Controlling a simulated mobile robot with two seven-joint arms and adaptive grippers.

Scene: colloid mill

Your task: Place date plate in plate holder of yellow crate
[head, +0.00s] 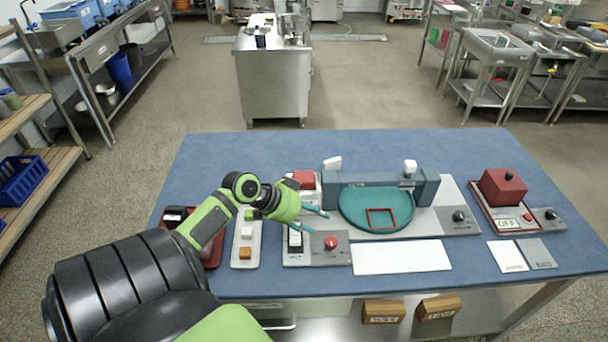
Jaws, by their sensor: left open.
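My left gripper (319,221) reaches in from the left over the blue table, its teal fingers apart and empty. It is just left of the teal round dish, above a grey control panel. I cannot make out a yellow crate or a plate holder. I cannot tell which thing is the date plate. A white blank plate (402,257) lies flat at the table's front. A small white card (507,256) and a grey card (541,253) lie at the right front, their print too small to read. My right gripper is not in view.
The blue table (260,152) bears a teal dish (350,208) with a red square frame, a grey panel with a red knob (331,243), and a red box (503,187). Two brown labelled blocks (384,312) (438,308) are on the shelf below. The table's back is clear.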

